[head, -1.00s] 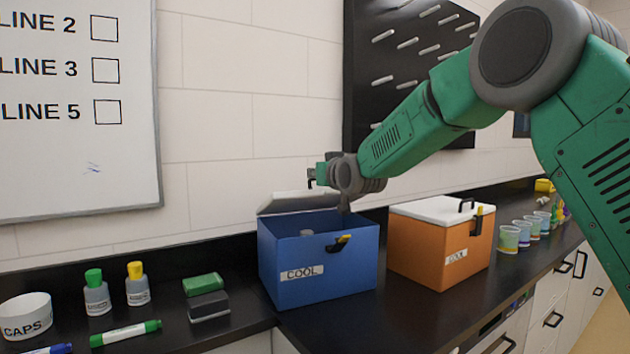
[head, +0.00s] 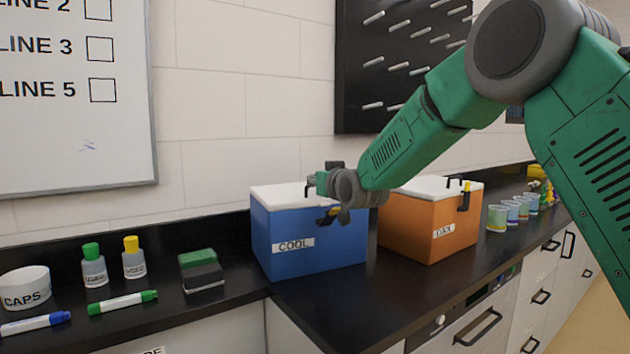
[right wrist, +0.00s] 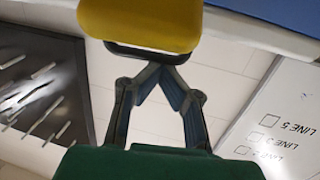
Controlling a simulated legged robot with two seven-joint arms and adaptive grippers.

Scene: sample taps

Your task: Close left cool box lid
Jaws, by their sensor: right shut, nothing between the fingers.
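The left cool box (head: 300,245) is blue with a COOL label and stands on the black counter. Its white lid (head: 275,197) lies down across the top, with no gap that I can make out. A yellow-tipped black latch (head: 330,214) is on its front; a yellow piece, probably this latch, fills the top of the right wrist view (right wrist: 140,22). My right gripper (head: 312,188) is at the lid's front right part, near the latch. Its fingers are shut and empty, and they end by the yellow piece (right wrist: 150,68). My wrist hides the lid's right end. My left gripper is not in view.
An orange cool box (head: 410,225) with its white lid down stands just right, partly behind my forearm. Several cups (head: 510,212) stand farther right. Bottles (head: 94,268), markers (head: 122,302), a CAPS tub (head: 25,290) and an eraser (head: 200,272) are left. The counter in front is clear.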

